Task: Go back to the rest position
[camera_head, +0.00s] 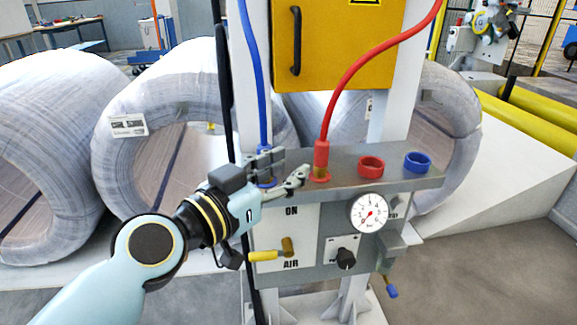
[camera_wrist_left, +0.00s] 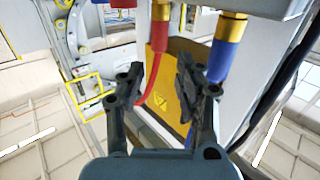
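My left gripper (camera_head: 283,172) is in front of the grey panel (camera_head: 345,160), near the lower ends of the blue hose (camera_head: 251,65) and the red hose (camera_head: 368,60). In the left wrist view my left gripper (camera_wrist_left: 157,84) has its two fingers apart. The red hose (camera_wrist_left: 159,38) shows between and beyond the fingers, and the blue hose (camera_wrist_left: 226,55) is to their right. I see nothing clearly clasped. The red hose's end meets the panel's red ring; the blue hose's end is partly hidden by my gripper. My right gripper is not in view.
A red port (camera_head: 371,164) and a blue port (camera_head: 417,161) stand on the panel's right. Below are a gauge (camera_head: 369,213), a yellow-handled AIR valve (camera_head: 264,255) and a black knob (camera_head: 345,258). Wrapped coils (camera_head: 60,150) stand behind. Grey floor is clear at lower right.

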